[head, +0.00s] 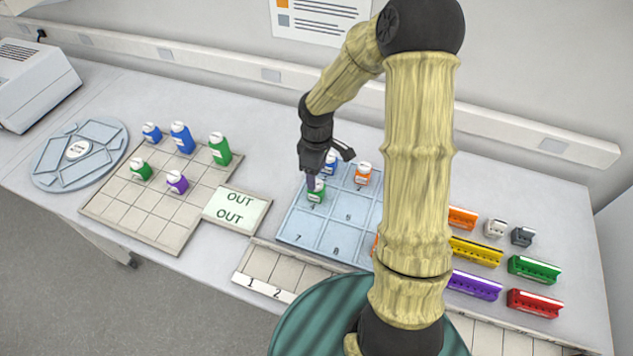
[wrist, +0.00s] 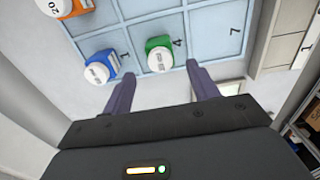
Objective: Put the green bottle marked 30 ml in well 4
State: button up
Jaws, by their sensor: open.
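A green bottle with a white cap (head: 316,193) stands upright in well 4 of the blue numbered tray (head: 290,222). In the wrist view the green bottle (wrist: 159,56) sits beside the printed 4, just beyond and between my fingertips. Its volume mark is too small to read. My gripper (head: 318,174) is open directly at this bottle, and its two fingers are apart in the wrist view (wrist: 160,74). Two other green bottles, one larger (head: 220,149) and one smaller (head: 140,169), stand on the beige grid at left.
A blue bottle (wrist: 101,67) and an orange bottle (head: 362,174) stand in the tray close to my gripper. The beige grid (head: 125,213) also holds blue and purple bottles. An OUT card (head: 237,210) lies between grid and tray. Coloured racks (head: 535,268) stand at right.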

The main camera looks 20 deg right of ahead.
aim_at(317, 184)
notch_tip(317, 184, up, 4)
jog(key=shift+r, duration=0.1)
dwell(0.6)
jog(key=s+r+m+t, duration=0.1)
jog(key=s+r+m, duration=0.2)
jog(key=s+m, duration=0.2)
jog(key=s+r+m+t, duration=0.1)
jog(key=s+r+m, duration=0.2)
jog(key=s, duration=0.6)
jog(key=m, duration=0.2)
jog(key=shift+s+r+m+t, duration=0.2)
jog(key=shift+r+m+t, duration=0.1)
jog(key=shift+r+m, duration=0.1)
